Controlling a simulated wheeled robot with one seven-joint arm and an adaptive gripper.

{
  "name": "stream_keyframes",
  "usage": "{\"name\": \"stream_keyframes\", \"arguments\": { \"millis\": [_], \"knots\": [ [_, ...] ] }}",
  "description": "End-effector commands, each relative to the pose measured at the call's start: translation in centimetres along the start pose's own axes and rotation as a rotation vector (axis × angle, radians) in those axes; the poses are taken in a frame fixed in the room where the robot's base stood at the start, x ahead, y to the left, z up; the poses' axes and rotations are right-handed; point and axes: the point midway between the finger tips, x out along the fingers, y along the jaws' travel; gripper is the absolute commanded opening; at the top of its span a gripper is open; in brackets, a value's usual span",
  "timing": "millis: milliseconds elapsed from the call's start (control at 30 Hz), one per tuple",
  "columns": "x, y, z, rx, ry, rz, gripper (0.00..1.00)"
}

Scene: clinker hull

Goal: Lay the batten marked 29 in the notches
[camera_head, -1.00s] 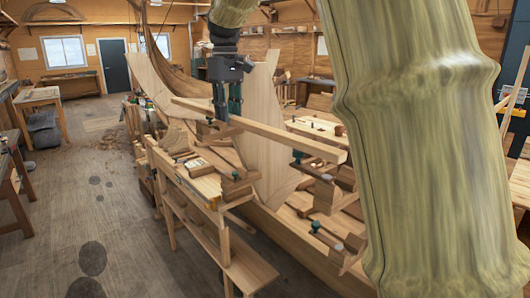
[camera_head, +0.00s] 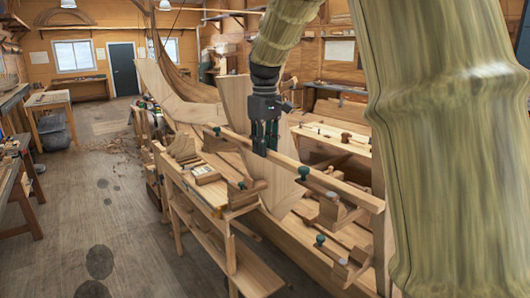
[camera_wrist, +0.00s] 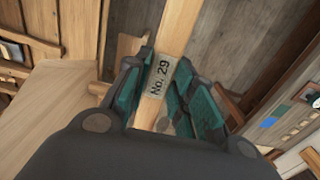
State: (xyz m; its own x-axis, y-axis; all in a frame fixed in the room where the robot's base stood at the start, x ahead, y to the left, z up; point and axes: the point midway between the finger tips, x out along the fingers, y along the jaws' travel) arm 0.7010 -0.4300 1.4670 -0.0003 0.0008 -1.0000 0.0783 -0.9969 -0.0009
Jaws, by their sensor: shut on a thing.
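My gripper (camera_head: 266,139) is shut on a long wooden batten (camera_head: 335,182). In the wrist view the batten (camera_wrist: 182,25) runs between my green fingers (camera_wrist: 160,95), with a label reading "No. 29" (camera_wrist: 161,77). In the head view the batten slants from upper left to lower right, across the front of the upright hull planks. I cannot make out the notches, nor whether the batten touches any block.
A bench (camera_head: 215,215) with small wooden pieces and tools stands in front of the hull (camera_head: 235,110). Another bench with tools (camera_head: 335,135) is behind it.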

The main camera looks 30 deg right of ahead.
Motion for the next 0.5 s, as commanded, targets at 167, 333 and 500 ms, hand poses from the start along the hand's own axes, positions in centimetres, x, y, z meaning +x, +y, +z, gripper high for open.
{"name": "stream_keyframes", "arguments": {
  "millis": [167,333,500],
  "knots": [
    [2.0,0.0,0.1,-0.001,-0.004,-0.001,0.00],
    [3.0,0.0,0.0,0.000,-0.001,0.000,0.00],
    [3.0,0.0,0.0,0.000,-0.001,0.000,0.00]
  ]
}}
